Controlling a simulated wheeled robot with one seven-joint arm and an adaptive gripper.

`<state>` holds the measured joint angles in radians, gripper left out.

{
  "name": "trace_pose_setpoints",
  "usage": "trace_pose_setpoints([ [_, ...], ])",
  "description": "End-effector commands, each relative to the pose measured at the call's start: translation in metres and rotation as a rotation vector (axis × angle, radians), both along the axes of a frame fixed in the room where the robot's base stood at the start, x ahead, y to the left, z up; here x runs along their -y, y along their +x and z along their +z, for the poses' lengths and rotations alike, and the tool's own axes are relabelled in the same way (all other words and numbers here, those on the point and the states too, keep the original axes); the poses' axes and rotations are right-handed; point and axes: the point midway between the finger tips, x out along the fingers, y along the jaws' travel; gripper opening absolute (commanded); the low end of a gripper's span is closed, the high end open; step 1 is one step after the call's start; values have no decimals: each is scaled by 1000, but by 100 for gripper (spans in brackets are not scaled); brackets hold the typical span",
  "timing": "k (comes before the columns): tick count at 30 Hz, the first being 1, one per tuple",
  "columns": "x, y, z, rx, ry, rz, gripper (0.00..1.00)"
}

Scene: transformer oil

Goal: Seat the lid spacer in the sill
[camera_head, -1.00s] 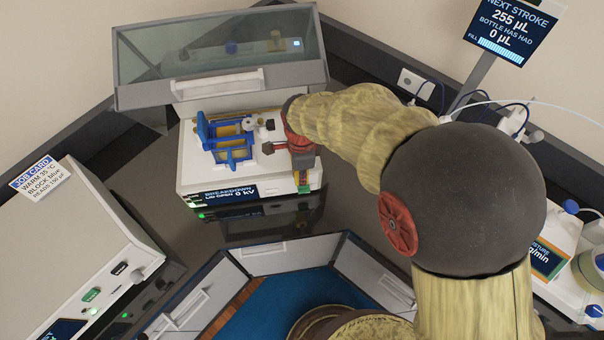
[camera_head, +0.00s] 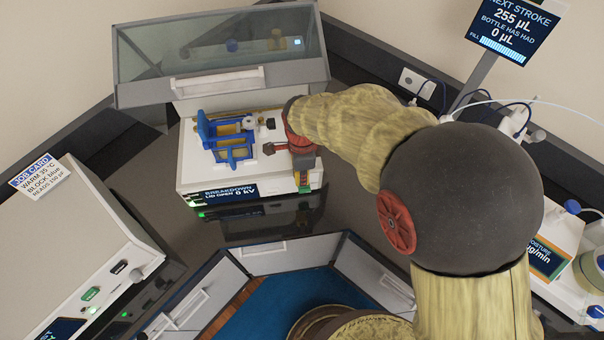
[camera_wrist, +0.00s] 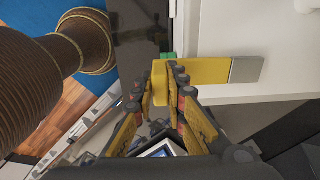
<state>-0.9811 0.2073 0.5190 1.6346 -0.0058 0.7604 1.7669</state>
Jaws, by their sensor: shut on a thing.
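The lid spacer, a yellow bar with a grey end (camera_wrist: 205,70), lies across my gripper (camera_wrist: 160,88) in the wrist view. The two fingers are shut on its near end, and its grey end points right, over a pale surface. In the head view my gripper (camera_head: 303,165) is at the right front corner of the white breakdown tester (camera_head: 195,170). The spacer cannot be made out clearly there. The tester's glass lid (camera_head: 215,55) stands open behind. I cannot make out the sill, or tell whether the spacer touches it.
A blue frame (camera_head: 232,150) stands on the tester's top, left of my gripper. A white heater unit (camera_head: 85,250) is at left with a job card (camera_head: 40,175). Bottles (camera_head: 575,230) and a stroke display (camera_head: 512,35) are at right. Dark bench is clear before the tester.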

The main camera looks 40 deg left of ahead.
Motion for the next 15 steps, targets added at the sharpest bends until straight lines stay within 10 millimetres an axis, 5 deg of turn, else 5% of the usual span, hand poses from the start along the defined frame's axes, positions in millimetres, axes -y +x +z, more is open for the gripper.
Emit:
trace_pose_setpoints([
  [8,-1,1,-6,2,2,0,0],
  [9,-1,1,-6,2,2,0,14],
  [15,-1,0,-5,1,1,0,25],
])
